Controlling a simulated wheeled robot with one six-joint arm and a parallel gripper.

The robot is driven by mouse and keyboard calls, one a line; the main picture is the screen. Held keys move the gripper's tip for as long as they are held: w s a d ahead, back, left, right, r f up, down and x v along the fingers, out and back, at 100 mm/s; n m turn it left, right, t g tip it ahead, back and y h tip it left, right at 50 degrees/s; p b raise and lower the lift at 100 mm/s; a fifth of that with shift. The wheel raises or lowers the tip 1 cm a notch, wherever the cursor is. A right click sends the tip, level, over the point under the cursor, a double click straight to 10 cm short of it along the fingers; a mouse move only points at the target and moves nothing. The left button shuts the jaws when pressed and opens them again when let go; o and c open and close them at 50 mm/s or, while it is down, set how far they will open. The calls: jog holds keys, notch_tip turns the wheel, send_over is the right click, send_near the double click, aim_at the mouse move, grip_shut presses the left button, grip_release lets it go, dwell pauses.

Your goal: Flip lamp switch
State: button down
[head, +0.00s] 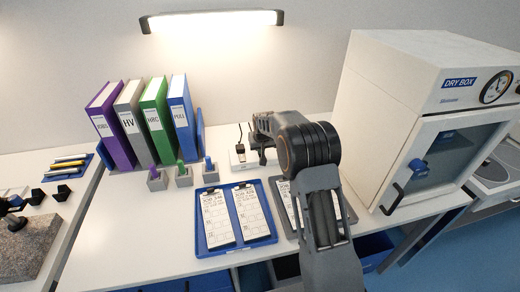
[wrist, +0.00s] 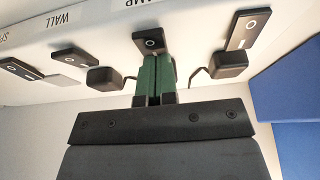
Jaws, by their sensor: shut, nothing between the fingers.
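The lamp switch (wrist: 150,42) is a dark plate with a pale ring. It sits on a white panel under a partly cut-off label ending in "AMP". My gripper (wrist: 157,62) is shut and empty, its green fingers together at the near edge of this switch. I cannot tell whether they touch it. In the head view my arm reaches the back of the bench, beside a white box (head: 238,153) with a cable, and hides the fingertips. The wall lamp (head: 213,20) is lit.
Other switches flank the lamp switch: one to the right (wrist: 248,30) and one to the left (wrist: 70,55), near a "WALL" label. Binders (head: 155,115), a blue tray (head: 203,243) with cards and a dry box (head: 435,110) stand around my arm.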

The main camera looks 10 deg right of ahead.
jog(key=shift+s+d+f, duration=0.1)
jog(key=shift+d+f, duration=0.2)
jog(key=shift+f, duration=0.35)
jog(key=shift+s+f+b, duration=0.25)
jog(key=shift+s+b, duration=0.05)
jog(key=shift+s, duration=0.1)
jog(key=shift+s+r, duration=0.1)
notch_tip(320, 180, up, 5)
jog(key=p, duration=0.2)
jog(key=shift+r+p, duration=0.2)
jog(key=shift+p, duration=0.2)
jog(key=v, duration=1)
jog(key=shift+b, duration=0.45)
jog(key=shift+a, duration=0.1)
